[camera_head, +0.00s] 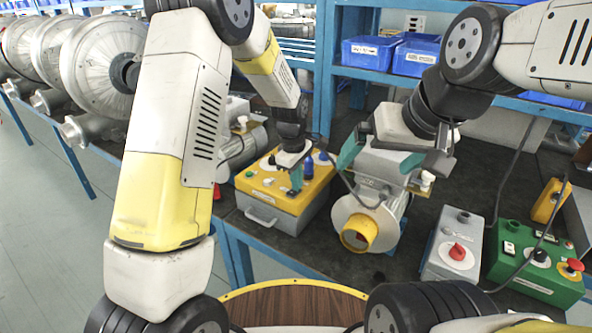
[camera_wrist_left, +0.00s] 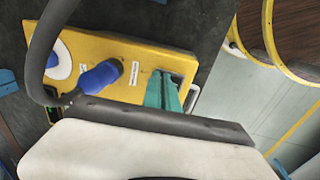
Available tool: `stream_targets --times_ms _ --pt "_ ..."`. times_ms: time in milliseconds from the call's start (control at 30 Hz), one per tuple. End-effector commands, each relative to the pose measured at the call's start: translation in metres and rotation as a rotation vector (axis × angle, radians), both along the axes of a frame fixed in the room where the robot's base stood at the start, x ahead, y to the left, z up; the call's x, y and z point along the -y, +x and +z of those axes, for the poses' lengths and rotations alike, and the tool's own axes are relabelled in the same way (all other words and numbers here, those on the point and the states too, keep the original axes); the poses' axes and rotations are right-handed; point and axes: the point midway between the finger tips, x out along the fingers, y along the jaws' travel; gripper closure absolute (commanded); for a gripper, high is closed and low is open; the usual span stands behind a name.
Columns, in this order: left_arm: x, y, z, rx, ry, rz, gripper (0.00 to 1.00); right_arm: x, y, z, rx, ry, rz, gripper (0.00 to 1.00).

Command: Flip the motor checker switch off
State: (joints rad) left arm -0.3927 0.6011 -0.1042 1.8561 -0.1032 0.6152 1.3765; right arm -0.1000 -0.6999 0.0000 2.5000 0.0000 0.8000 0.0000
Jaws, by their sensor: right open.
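The motor checker appears to be the grey box with a yellow top panel (camera_head: 263,197), on the bench in the middle of the head view. Its panel (camera_wrist_left: 125,52) carries blue knobs, a green button and small labels. My left gripper (camera_head: 295,182) points down at the panel. In the left wrist view its teal fingers (camera_wrist_left: 165,92) are close together beside a blue knob (camera_wrist_left: 100,76), over the panel's edge area. The fingers hide whatever switch is under them, and contact is unclear. My right gripper (camera_head: 382,160) is open, its fingers either side of the grey blower motor (camera_head: 378,170).
A grey box with a red knob (camera_head: 457,252) and a green control box (camera_head: 540,262) stand on the bench at the right. Large silver blowers (camera_head: 88,65) line the left. Blue bins (camera_head: 372,50) sit on the shelf behind. Black cables cross the bench.

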Motion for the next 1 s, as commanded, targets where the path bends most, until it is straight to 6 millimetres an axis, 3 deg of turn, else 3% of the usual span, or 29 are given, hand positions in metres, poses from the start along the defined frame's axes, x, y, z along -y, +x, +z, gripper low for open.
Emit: stream_targets --times_ms 633,1000 --pt "-0.01 -0.016 -0.002 -0.012 0.005 0.001 1.0 0.0 0.0 0.0 0.0 0.0 0.0 0.0" --pt "-0.011 -0.015 0.002 -0.006 0.003 0.001 1.0 0.0 0.0 0.0 0.0 0.0 0.0 0.0"
